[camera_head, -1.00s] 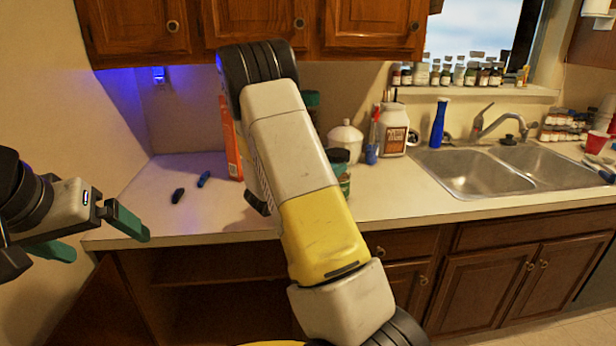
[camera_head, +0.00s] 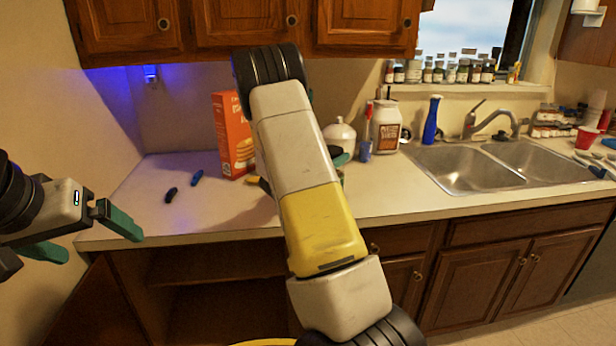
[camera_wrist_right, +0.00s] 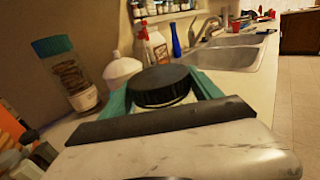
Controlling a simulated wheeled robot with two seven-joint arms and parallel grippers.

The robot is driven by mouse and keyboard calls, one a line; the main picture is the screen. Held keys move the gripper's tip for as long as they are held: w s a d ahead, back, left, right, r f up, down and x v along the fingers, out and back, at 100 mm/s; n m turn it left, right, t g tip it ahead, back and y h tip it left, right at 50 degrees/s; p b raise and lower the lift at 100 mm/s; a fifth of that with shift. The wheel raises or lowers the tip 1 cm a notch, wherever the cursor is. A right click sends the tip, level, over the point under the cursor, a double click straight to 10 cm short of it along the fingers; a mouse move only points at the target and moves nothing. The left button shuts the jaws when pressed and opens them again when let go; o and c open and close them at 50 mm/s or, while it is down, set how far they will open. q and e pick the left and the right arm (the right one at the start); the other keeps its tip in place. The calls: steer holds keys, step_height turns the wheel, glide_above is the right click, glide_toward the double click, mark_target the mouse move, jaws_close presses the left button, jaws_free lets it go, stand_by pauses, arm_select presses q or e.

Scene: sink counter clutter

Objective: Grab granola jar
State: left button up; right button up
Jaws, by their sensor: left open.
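A glass jar with a teal lid (camera_wrist_right: 69,80), filled with brown clumps and bearing a pale label, stands at the left in the right wrist view. My arm hides it almost wholly in the head view. My right gripper (camera_wrist_right: 162,92) has its green fingers on either side of another container with a black lid (camera_wrist_right: 160,86). Its contents are hidden, and I cannot tell whether the fingers press on it. In the head view my right arm hides most of that gripper. My left gripper (camera_head: 100,246) is open and empty at the left, off the counter's front edge.
An orange box (camera_head: 231,135) stands behind my right arm. A white lidded pot (camera_head: 340,134), a white bottle (camera_head: 386,126) and a blue bottle (camera_head: 431,121) stand near the sink (camera_head: 462,168). Two small dark items lie on the left counter, which is otherwise mostly clear.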

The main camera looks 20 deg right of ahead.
jaws_close()
steer(key=shift+r, duration=0.25)
